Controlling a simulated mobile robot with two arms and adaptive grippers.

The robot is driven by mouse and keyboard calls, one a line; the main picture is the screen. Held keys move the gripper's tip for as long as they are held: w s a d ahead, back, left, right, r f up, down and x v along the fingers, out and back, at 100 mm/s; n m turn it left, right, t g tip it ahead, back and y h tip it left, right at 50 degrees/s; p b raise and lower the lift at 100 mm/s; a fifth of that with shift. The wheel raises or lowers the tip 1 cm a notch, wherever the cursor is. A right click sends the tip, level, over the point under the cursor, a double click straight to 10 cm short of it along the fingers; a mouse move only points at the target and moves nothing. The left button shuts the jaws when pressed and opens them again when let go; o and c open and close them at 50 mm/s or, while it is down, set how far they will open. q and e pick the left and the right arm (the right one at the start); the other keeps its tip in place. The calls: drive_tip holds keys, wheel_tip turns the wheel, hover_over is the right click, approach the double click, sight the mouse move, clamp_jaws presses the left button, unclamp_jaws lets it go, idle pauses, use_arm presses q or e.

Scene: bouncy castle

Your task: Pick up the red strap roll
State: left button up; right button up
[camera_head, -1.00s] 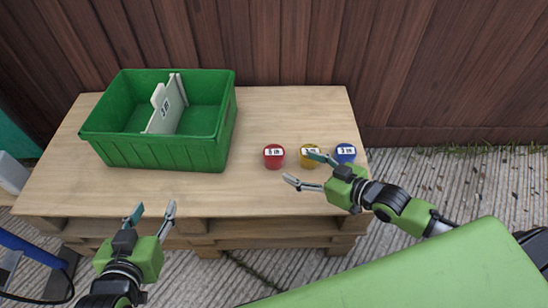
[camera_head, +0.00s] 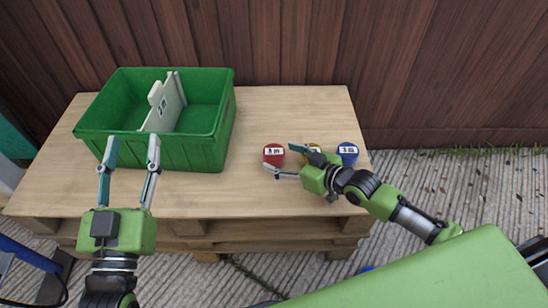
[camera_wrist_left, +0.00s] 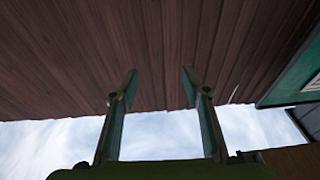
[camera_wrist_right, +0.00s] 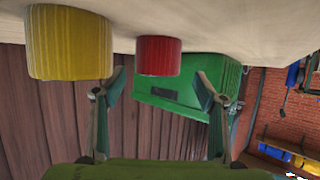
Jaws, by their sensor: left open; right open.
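The red strap roll (camera_head: 273,153) stands on the wooden pallet table, right of the green crate, with a white label on top. My right gripper (camera_head: 280,160) is open, its fingertips beside the roll's right and front side. In the right wrist view the red strap roll (camera_wrist_right: 158,56) shows ahead between the open fingers, with nothing held. My left gripper (camera_head: 131,139) is open and empty, in front of the green crate.
The yellow roll (camera_head: 313,149) is partly hidden by my right gripper, and the blue roll (camera_head: 347,153) stands right of it. The green crate (camera_head: 160,152) holds a white divider (camera_head: 164,103). The pallet table (camera_head: 220,195) is clear at the front middle.

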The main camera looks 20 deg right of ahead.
sight(276, 153)
drive_tip(key=b+x, duration=0.1)
drive_tip(key=x, duration=0.3)
drive_tip(key=shift+w+d+r+b, duration=0.1)
drive_tip(key=shift+w+d+b, duration=0.1)
drive_tip(key=shift+b, duration=0.15)
drive_tip(key=shift+w+a, duration=0.15)
use_arm(q)
drive_tip(key=s+r+t+h, duration=0.1)
drive_tip(key=s+r+t, duration=0.4)
drive_tip(key=r, duration=0.4)
drive_tip(key=shift+r+h, duration=0.15)
drive_tip(key=shift+h, duration=0.25)
use_arm(e)
drive_tip(key=c, duration=1.3)
